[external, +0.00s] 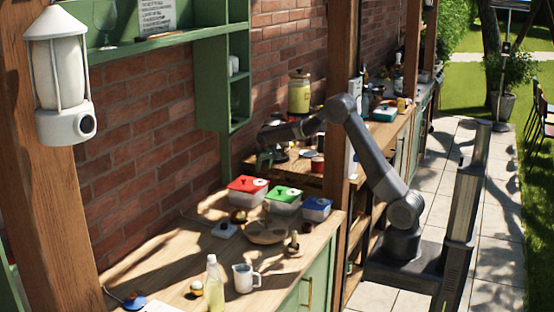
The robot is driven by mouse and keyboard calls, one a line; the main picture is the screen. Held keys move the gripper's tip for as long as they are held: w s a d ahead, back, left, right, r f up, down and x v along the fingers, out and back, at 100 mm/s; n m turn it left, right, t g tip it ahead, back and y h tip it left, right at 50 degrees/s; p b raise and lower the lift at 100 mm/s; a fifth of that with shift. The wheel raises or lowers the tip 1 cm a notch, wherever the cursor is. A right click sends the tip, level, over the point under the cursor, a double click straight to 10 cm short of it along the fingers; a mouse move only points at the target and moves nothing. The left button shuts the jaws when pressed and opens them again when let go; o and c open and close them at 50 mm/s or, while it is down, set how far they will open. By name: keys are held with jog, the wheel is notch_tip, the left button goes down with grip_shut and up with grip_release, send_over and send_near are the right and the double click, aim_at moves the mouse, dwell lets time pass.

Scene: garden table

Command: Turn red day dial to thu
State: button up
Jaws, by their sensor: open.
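A white container with a red lid (247,184) stands on the near counter, left of two similar containers. A small round dial-like spot shows on the red lid; its day marking is too small to read. My gripper (268,160) hangs from the arm's left end. In the picture it lies above and slightly right of the red lid, apart from it. The gripper is open and its fingers are small and dark against the counter behind.
Containers with a green lid (283,194) and a blue lid (317,208) stand to the right. A wooden bowl (265,232), a white mug (245,278) and a bottle (214,284) are in front. A wooden post (343,150) and a green shelf (211,85) stand nearby.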

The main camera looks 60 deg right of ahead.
aim_at(261, 182)
jog(key=p+x, duration=0.1)
jog(key=x, duration=0.6)
grip_shut()
